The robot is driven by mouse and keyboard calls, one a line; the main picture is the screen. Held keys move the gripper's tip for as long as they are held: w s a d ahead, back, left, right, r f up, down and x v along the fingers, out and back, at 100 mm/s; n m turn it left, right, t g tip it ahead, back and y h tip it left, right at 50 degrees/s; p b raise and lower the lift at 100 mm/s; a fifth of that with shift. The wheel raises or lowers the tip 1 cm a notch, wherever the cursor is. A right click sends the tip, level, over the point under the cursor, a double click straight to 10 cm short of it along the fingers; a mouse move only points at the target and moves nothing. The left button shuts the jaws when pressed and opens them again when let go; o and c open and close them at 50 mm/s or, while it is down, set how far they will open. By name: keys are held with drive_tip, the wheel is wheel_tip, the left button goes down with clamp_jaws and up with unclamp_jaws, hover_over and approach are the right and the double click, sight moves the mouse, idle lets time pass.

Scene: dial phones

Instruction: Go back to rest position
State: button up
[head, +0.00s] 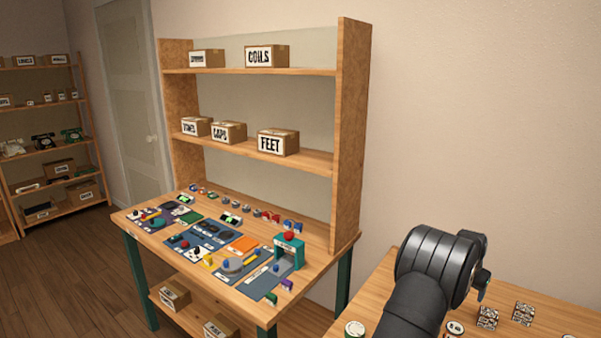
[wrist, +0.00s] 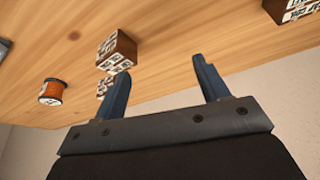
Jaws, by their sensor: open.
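In the wrist view my gripper (wrist: 162,84) shows two blue fingers held well apart. Nothing is between them. Beyond the fingertips is a wooden table top (wrist: 170,35), seen at a steep tilt. In the head view my dark arm rises at the lower right above the right-hand table (head: 385,300). The fingers themselves are not clear in the head view.
A patterned cube (wrist: 117,50) and an orange spool (wrist: 53,92) are near the left finger. Patterned cubes (head: 523,313) stand right of my arm. The workbench (head: 190,265) at left holds phone parts, coloured mats and a teal press (head: 290,254).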

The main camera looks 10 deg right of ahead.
drive_tip(key=w+f, duration=0.2)
drive_tip(key=w, duration=0.1)
drive_tip(key=w+a+f, duration=0.1)
drive_tip(key=w, duration=0.1)
drive_tip(key=o, duration=0.7)
drive_tip(key=s+d+r+n, duration=0.1)
drive_tip(key=s+d+r, duration=0.3)
drive_tip(key=s+r, duration=0.5)
drive_tip(key=s+d+r+n+g, duration=0.1)
drive_tip(key=s+d+r, duration=0.2)
drive_tip(key=s+r, duration=0.55)
drive_tip(key=s+d+r+n, duration=0.1)
drive_tip(key=s+d+r, duration=0.3)
drive_tip(key=s+r, duration=0.5)
drive_tip(key=s+x, duration=0.2)
drive_tip(key=x, duration=0.9)
drive_tip(key=shift+s+f, duration=0.2)
drive_tip(key=shift+a+r, duration=0.1)
drive_tip(key=shift+a, duration=0.1)
